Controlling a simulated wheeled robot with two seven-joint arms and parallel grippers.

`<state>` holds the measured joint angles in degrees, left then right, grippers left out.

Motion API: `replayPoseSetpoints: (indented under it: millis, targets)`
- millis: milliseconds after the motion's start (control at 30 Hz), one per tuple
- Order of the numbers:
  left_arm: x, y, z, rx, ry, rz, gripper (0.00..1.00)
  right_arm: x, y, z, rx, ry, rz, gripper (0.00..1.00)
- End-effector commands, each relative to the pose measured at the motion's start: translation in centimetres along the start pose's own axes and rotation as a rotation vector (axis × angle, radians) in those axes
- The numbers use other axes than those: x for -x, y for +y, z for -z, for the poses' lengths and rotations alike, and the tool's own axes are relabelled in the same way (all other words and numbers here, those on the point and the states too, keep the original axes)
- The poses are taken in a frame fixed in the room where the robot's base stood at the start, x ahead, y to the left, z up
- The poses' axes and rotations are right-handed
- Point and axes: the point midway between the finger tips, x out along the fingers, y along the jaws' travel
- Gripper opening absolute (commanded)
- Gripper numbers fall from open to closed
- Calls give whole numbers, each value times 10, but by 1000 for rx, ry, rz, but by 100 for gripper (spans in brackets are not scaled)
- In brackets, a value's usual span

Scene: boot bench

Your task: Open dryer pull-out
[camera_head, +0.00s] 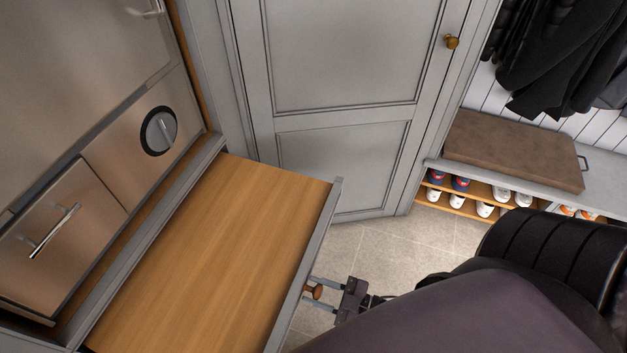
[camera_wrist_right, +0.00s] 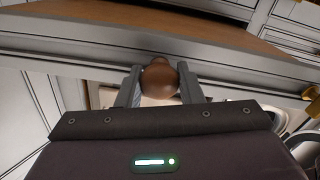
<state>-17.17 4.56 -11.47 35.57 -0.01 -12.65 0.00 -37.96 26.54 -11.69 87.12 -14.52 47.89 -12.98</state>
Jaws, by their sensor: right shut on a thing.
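The dryer pull-out (camera_head: 215,240) is a wooden shelf with a grey front edge, and it stands drawn out below the dryer. My right gripper (camera_head: 315,290) is at the front of the pull-out, shut on its round brown knob (camera_head: 314,292). In the right wrist view the knob (camera_wrist_right: 159,80) sits between the two fingers of the gripper (camera_wrist_right: 160,88), with the grey front panel (camera_wrist_right: 70,62) just beyond. My left gripper is not in view.
The dryer (camera_head: 130,150) with a round dial (camera_head: 160,131) and a drawer handle (camera_head: 55,230) is at the left. A grey cabinet door (camera_head: 345,150) stands behind the pull-out. A bench with a brown cushion (camera_head: 510,148) and shoes below is at the right. Tiled floor (camera_head: 400,245) lies between.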

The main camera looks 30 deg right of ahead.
Motion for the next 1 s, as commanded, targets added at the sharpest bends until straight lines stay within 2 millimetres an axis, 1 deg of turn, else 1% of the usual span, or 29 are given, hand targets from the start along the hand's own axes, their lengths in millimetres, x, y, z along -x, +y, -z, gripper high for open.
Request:
replayPoseSetpoints:
  millis: [133,167,300,567,667,767,900,1000]
  targets:
    - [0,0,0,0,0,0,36,0,0,-1,0,-1,0,0]
    - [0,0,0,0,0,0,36,0,0,-1,0,-1,0,35]
    - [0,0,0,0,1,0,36,0,0,0,0,-1,0,52]
    - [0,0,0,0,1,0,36,0,0,0,0,-1,0,52]
    - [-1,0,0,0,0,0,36,6,-1,-1,0,-3,1,52]
    - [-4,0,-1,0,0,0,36,20,-1,-2,-1,-4,1,52]
    - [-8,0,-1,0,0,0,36,46,-1,-3,-1,-6,2,52]
    - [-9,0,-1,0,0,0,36,61,-1,-2,-1,-5,1,52]
